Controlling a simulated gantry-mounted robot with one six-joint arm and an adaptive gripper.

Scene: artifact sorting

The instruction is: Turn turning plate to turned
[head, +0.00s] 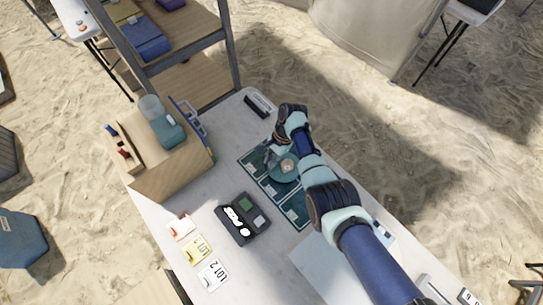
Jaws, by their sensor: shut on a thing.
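The turning plate (284,172) is a round teal disc on the table, with a small pale object (287,165) near its middle. It lies over a dark green mat (296,211) marked into panels. My arm reaches in from the lower right. My gripper (272,148) is at the plate's upper left edge, pointing down, and is shut on the plate's edge region. The fingertips are small and partly hidden by my wrist, so the exact contact is unclear.
A black case (243,218) with white pieces lies left of the mat. Tags marked with numbers (213,274) lie at the front left. A wooden box (172,170) with a teal container (166,132) stands at the left. A dark object (258,104) lies at the far edge. A shelf (185,60) rises behind.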

